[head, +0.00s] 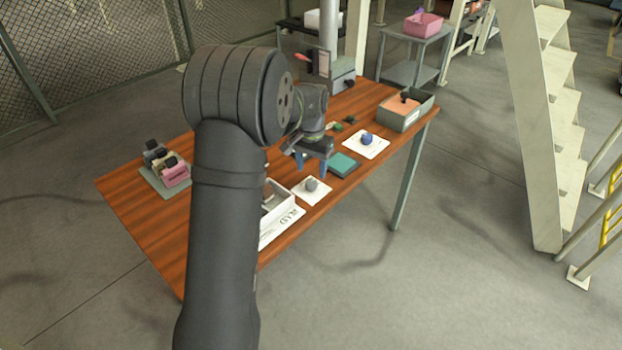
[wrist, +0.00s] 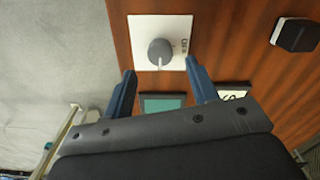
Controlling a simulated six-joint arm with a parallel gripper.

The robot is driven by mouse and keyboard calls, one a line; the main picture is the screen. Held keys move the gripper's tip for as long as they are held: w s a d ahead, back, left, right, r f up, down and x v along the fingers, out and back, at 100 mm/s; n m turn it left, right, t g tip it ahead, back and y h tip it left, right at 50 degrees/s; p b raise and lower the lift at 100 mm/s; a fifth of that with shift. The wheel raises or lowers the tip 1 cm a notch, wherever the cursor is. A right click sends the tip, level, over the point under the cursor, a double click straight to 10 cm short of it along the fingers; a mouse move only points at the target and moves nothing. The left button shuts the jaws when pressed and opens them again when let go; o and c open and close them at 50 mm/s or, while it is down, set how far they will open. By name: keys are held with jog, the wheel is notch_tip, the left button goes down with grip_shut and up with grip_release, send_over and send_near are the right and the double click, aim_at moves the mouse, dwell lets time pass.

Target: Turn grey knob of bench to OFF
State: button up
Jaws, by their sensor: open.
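The grey knob (head: 311,184) sits on a white plate (head: 318,196) near the edge of the wooden bench (head: 130,190). In the wrist view the knob (wrist: 160,50) is round with a light pointer line toward the bottom of the picture. Small dark lettering is on the plate's right side, too small to read surely. My gripper (head: 311,165) is open and empty, above the bench near the knob. In the wrist view its blue fingers (wrist: 160,82) stand apart, with the knob beyond the tips, between their lines. I see no contact.
A blue knob (head: 367,139) on another white plate and a teal box (head: 343,164) are close by. A grey bin (head: 424,112) is at the far right corner; pink and dark items (head: 175,172) stand left.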

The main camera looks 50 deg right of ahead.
aim_at(311, 181)
notch_tip(311, 181, down, 5)
jog(key=shift+f, duration=0.1)
dwell(0.3)
jog(key=c, duration=1)
